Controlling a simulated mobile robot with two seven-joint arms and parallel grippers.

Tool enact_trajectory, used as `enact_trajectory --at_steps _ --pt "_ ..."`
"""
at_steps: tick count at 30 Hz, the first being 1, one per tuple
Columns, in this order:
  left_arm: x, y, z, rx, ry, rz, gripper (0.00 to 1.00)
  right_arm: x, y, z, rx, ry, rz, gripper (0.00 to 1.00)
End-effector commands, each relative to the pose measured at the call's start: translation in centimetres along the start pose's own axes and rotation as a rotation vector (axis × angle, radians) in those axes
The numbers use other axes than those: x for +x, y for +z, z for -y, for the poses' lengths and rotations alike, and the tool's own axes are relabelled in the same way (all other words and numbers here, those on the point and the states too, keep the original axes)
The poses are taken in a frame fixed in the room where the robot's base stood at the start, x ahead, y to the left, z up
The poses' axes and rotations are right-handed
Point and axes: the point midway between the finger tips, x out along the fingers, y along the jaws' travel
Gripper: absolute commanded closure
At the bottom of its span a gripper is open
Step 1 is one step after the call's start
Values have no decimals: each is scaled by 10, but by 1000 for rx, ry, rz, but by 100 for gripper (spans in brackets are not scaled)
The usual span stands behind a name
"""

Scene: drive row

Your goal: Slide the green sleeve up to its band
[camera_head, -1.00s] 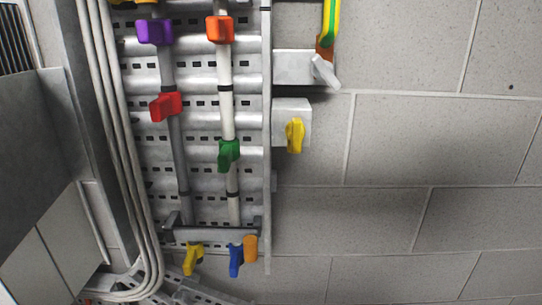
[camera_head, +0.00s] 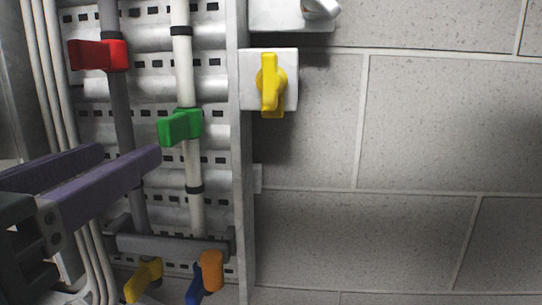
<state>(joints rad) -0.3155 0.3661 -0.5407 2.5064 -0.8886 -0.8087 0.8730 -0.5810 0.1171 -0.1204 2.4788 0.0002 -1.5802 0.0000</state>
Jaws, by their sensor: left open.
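The green sleeve (camera_head: 184,127) sits on a white upright rod (camera_head: 186,75), its tab pointing left. A dark band (camera_head: 181,31) rings that rod well above the sleeve, with bare rod between. Another dark band (camera_head: 194,189) lies below the sleeve. My left gripper (camera_head: 129,153) has purple fingers and comes in from the left. It is open and empty, its fingertips left of and a little below the green tab, apart from it in the picture. My right gripper is not in view.
A red sleeve (camera_head: 98,55) sits on the grey rod (camera_head: 122,100) to the left. A yellow handle (camera_head: 270,82) on a white box is to the right. Below a grey crossbar (camera_head: 170,244) are yellow (camera_head: 144,279), orange (camera_head: 212,270) and blue (camera_head: 196,287) handles.

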Motion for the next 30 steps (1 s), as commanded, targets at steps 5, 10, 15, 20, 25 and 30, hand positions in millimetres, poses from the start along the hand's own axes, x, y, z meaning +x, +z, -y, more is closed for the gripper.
enact_trajectory --at_steps 5,10,15,20,25,30 --pt "15 -7 -3 0 12 -22 50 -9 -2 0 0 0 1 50" --pt "46 -11 -3 2 10 -20 50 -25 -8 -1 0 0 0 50" --pt "73 -9 -3 1 8 -18 50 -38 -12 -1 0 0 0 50" --pt "90 -7 -3 -1 9 -16 50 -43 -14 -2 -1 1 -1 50" --pt "98 -5 -3 -3 8 -15 50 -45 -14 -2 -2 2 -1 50" --pt "98 -4 -3 -3 9 -15 50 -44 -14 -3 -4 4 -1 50"
